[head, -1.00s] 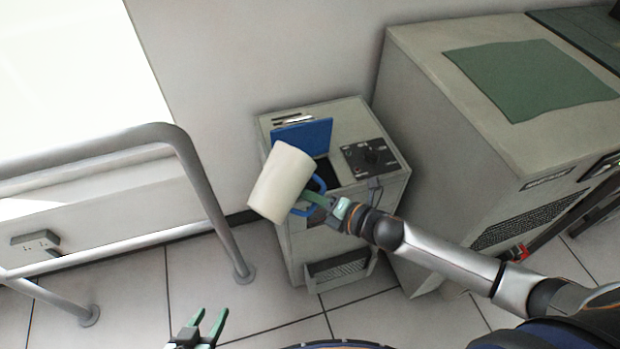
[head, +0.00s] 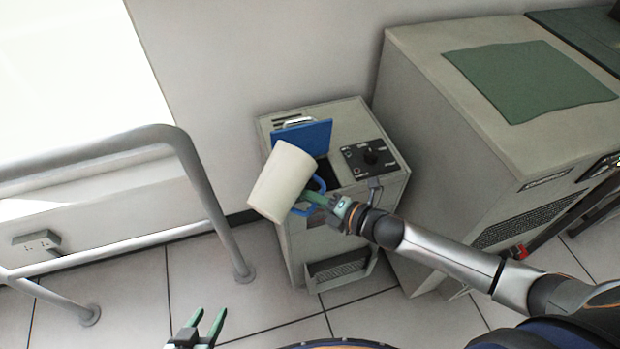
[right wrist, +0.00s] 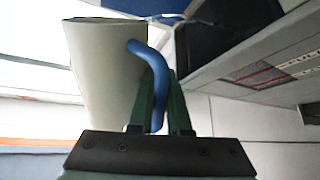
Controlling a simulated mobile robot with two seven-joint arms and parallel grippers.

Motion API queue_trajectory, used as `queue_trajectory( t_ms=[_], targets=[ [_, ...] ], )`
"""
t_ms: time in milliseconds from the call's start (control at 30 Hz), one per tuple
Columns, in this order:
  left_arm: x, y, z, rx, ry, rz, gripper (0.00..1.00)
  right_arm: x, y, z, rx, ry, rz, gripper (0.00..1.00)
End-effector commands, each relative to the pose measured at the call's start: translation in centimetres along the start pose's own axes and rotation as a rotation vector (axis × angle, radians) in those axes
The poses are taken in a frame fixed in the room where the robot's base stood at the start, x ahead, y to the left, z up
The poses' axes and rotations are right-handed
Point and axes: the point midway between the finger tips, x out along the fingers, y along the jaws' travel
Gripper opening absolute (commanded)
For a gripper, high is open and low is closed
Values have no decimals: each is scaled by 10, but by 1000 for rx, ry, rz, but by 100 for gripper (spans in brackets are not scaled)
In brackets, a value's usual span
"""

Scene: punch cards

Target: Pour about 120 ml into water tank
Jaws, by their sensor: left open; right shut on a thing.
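A cream jug (head: 283,182) with a blue handle (head: 318,187) is held tilted over the front left of a grey machine (head: 300,240). My right gripper (head: 312,200) is shut on the blue handle, which also shows between the fingers in the right wrist view (right wrist: 158,95). The machine's blue lid (head: 303,135) stands raised, and a dark opening (head: 330,178) shows beside the jug. The jug hides part of that opening. No stream of water can be seen, and the jug's inside is hidden. My left gripper (head: 205,325) is open and empty, low over the floor.
A control panel with a dark knob (head: 371,157) is on the machine's top right. A large grey cabinet (head: 440,150) with a green mat (head: 530,80) stands to the right. A metal rail (head: 205,190) stands to the left. Tiled floor lies in front.

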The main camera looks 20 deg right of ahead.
Motion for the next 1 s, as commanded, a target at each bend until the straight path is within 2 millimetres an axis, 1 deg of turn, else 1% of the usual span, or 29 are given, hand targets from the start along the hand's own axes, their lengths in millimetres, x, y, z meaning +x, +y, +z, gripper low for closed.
queue_trajectory(
  t_ms=[67, 1000],
  targets=[
    [-1, 0, 0, -1, -1, -1, 50, 0, 4, 1, 5, 1, 7, 0],
    [-4, -3, 0, -3, -4, -9, 50, 0, 5, 2, 48, 14, 7, 0]
  ],
)
